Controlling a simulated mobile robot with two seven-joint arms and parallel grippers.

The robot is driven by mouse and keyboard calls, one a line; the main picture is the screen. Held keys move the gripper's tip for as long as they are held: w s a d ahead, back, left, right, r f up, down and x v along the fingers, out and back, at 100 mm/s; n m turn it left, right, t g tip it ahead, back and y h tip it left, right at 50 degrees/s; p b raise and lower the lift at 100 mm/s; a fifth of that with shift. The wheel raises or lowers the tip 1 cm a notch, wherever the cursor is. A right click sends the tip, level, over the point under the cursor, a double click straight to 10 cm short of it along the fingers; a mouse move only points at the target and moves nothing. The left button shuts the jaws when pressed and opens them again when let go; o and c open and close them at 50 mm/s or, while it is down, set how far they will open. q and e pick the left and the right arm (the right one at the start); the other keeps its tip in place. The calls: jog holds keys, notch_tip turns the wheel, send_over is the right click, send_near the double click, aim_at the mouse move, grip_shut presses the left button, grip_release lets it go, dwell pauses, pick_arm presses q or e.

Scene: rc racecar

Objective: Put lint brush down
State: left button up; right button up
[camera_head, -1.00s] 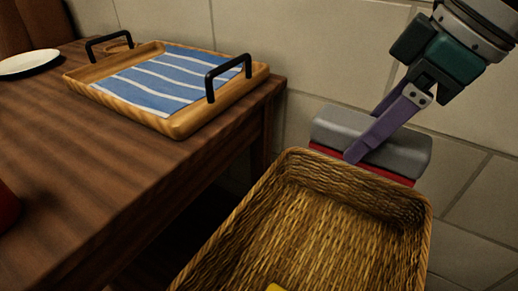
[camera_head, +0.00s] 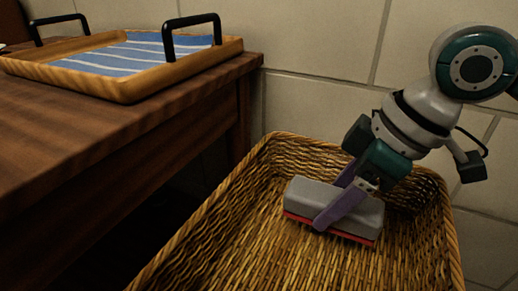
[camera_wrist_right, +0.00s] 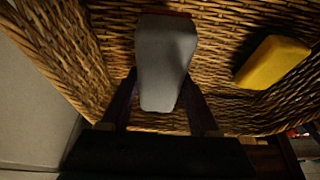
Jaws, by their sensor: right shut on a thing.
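The lint brush (camera_head: 300,197) is a grey block with a red underside. My right gripper (camera_head: 330,215) is shut on it, with a purple finger across its near side. Brush and gripper are inside the wicker basket (camera_head: 207,228), towards its far end. In the right wrist view the brush (camera_wrist_right: 165,60) sits between the two dark fingers (camera_wrist_right: 160,95), with wicker behind it. I cannot tell whether the brush touches the basket floor. My left gripper is not in view.
A yellow block (camera_wrist_right: 272,62) lies in the basket in the right wrist view, apart from the brush. A wooden table (camera_head: 120,140) stands left of the basket, holding a wooden tray (camera_head: 125,88) with black handles and a blue striped cloth. A tiled wall (camera_head: 315,50) is behind.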

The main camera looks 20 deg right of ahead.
notch_tip(320, 180, down, 4)
jog(key=shift+f+b, duration=0.1)
jog(key=shift+b, duration=1.05)
jog(key=shift+r, duration=0.2)
jog(key=shift+f, duration=0.1)
jog(key=o, duration=1.4)
